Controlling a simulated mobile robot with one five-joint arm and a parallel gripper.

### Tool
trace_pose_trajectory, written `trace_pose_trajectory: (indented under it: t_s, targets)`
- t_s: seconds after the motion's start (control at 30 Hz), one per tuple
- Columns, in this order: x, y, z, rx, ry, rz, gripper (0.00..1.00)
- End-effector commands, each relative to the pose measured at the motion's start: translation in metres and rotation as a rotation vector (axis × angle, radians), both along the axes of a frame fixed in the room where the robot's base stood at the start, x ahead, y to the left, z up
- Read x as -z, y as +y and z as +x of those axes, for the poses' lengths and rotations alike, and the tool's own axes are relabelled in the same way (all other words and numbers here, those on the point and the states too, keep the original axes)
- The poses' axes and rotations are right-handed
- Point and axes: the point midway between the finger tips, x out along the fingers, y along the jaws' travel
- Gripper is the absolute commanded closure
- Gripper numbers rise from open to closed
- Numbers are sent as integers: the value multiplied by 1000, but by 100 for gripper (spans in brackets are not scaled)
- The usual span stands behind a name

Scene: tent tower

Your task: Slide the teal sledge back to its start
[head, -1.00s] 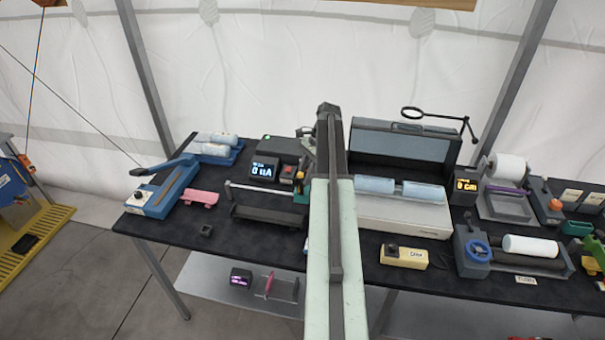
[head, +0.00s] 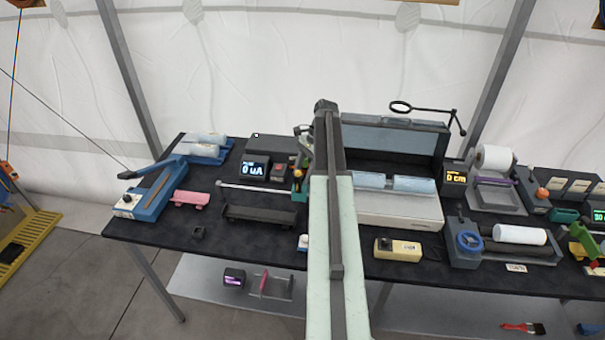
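The teal sledge (head: 299,190) shows as a small teal block at the right end of a pale rail (head: 253,187) on the black table. A yellow and orange piece stands just above the block. My arm runs up the middle of the head view and covers whatever lies to the right of the sledge. My gripper (head: 304,155) is down by the far end of the arm, close to the sledge, mostly hidden by the arm. I cannot tell whether its fingers touch the sledge or are open or shut.
A meter (head: 255,168) reading "0 uA" stands behind the rail. A black trough (head: 260,215) lies in front of it. A pink block (head: 189,199) and blue lever device (head: 150,194) are at left. A grey open-lidded box (head: 400,210) stands right of my arm.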

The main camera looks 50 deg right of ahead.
Motion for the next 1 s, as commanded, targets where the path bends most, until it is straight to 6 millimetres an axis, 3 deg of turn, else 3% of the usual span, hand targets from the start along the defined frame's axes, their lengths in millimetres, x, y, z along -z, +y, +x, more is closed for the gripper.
trace_pose_trajectory:
  t_s: [0.17,0.57,1.0]
  targets:
    - [-9,-3,0,0,-1,0,51]
    - [-72,-26,-3,1,1,0,51]
    - [-72,-29,-5,0,1,-1,51]
